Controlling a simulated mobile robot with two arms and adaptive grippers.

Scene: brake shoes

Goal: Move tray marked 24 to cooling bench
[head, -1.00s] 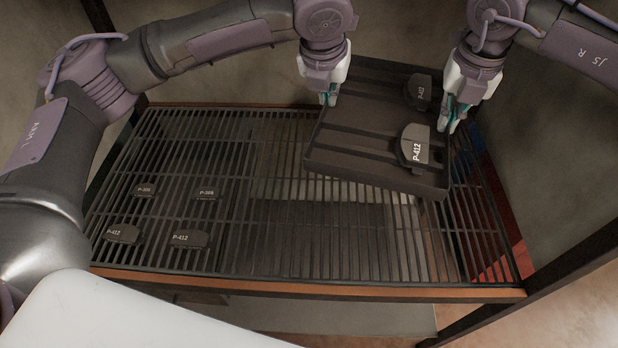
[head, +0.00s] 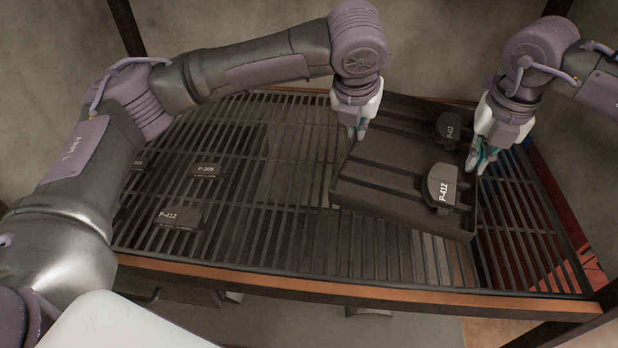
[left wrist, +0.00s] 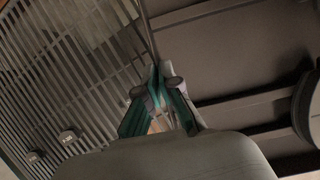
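The dark ribbed tray (head: 377,192) is between my two grippers, over the right part of the slatted bench top (head: 290,180). No number 24 shows on it. In it lie two dark brake shoes, a near one (head: 441,187) marked P-412 and a far one (head: 447,130). My left gripper (head: 357,132) is shut on the tray's left wall; in the left wrist view its fingers (left wrist: 158,100) close on the rim. My right gripper (head: 478,162) is at the right wall and appears shut on it. I cannot tell whether the tray touches the slats.
Loose brake shoes lie on the left of the slats: one marked P-412 (head: 179,217), one marked P-305 (head: 206,170), and another partly behind my left arm (head: 138,165). The slats between them and the tray are clear. An orange-brown edge (head: 350,288) runs along the front.

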